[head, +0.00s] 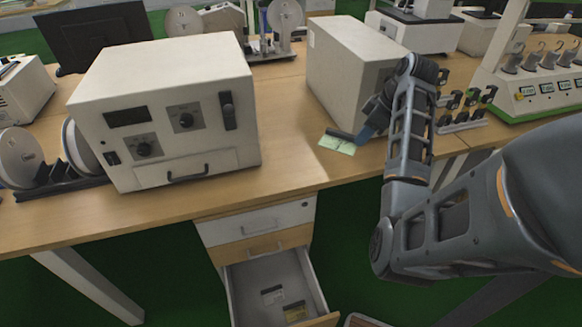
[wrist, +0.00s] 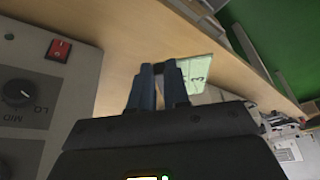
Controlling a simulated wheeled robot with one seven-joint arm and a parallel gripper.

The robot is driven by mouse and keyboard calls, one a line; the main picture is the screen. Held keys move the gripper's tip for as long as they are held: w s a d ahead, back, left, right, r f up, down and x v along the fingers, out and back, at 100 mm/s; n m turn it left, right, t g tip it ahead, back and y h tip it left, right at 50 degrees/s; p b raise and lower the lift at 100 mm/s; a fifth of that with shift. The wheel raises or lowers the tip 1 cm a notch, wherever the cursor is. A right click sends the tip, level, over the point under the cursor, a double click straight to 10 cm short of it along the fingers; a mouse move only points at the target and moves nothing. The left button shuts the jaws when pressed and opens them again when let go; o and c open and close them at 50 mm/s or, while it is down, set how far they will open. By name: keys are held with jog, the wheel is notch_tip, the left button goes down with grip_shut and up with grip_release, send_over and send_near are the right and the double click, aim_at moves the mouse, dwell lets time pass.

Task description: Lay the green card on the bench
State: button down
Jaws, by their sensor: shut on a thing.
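The green card (head: 338,146) is a pale green piece with dark print, at the bench top in front of the right-hand beige box. It also shows in the wrist view (wrist: 198,72), beside the fingertips, with a large figure on it. My gripper (head: 346,136) is shut on the card's edge, low over the bench (head: 290,150). In the wrist view my gripper's two dark fingers (wrist: 158,69) come together at the card, and they hide part of it. I cannot tell whether the card touches the wood or is just above it.
A beige box (head: 345,60) stands close behind my gripper. A beige oven-like unit (head: 165,115) with knobs stands to the left, with bare wood between them. Below, a drawer (head: 275,285) is open, with small cards inside. A rack (head: 465,110) stands to the right.

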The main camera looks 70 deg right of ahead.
jog(key=p, duration=0.1)
send_over(314, 169)
jog(key=s, duration=0.2)
notch_tip(314, 169, down, 7)
jog(key=shift+w+a+r, duration=0.1)
jog(key=shift+w, duration=0.05)
jog(key=shift+f, duration=2.05)
jog(key=shift+f, duration=0.1)
jog(key=c, duration=1.1)
grip_release()
